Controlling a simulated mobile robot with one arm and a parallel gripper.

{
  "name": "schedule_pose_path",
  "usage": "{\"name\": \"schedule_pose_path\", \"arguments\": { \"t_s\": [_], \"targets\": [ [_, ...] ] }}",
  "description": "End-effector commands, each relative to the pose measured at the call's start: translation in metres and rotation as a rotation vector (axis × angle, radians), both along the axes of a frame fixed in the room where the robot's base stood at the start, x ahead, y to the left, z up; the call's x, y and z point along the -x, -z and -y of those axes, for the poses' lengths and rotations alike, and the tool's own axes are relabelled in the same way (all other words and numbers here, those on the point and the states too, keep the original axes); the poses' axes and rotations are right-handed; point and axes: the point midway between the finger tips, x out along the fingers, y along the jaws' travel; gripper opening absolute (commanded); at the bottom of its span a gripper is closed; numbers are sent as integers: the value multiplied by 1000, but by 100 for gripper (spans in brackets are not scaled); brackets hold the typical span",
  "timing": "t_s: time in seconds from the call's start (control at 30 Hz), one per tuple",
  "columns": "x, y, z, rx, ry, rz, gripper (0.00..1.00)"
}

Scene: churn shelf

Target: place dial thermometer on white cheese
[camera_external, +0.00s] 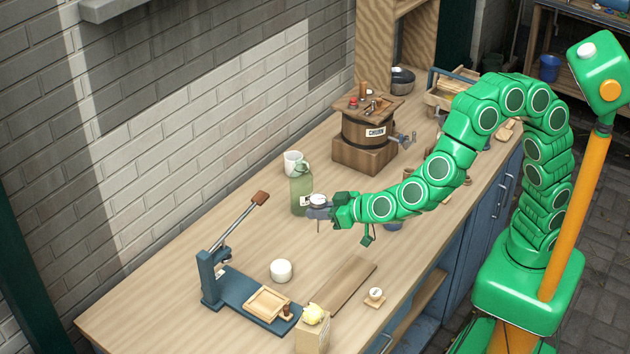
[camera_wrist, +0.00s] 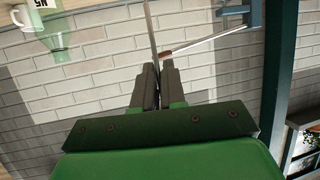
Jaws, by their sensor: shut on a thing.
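My gripper (camera_external: 318,209) is shut on the dial thermometer (camera_external: 317,200), whose pale round face shows at the fingertips, above the worktop and beside a green bottle. In the wrist view the fingers (camera_wrist: 158,75) are closed together, and a thin grey stem (camera_wrist: 151,32) runs up from between them. The white cheese (camera_external: 281,270), a short round block, stands on the worktop below and to the left of my gripper, apart from it. Its top is bare. I cannot make out the cheese in the wrist view.
The green bottle (camera_external: 301,190) and a white mug (camera_external: 293,161) stand close behind my gripper. A board (camera_external: 345,285) and a box with a yellow lump (camera_external: 312,335) lie in front. A churn (camera_external: 368,130) stands behind.

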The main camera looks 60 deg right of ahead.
Motion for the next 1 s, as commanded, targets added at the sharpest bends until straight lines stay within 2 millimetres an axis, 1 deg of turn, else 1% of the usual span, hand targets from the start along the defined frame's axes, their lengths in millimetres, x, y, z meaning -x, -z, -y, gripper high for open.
{"name": "schedule_pose_path", "arguments": {
  "t_s": [0.1, 0.43, 0.8, 1.0],
  "targets": [
    [-11, 9, -9, 3, 0, -1, 0],
    [-42, 25, -32, 3, 1, 0, 0],
    [-65, 62, -51, 3, 1, -1, 0],
    [-74, 74, -58, 1, 1, 1, 0]
  ]
}}
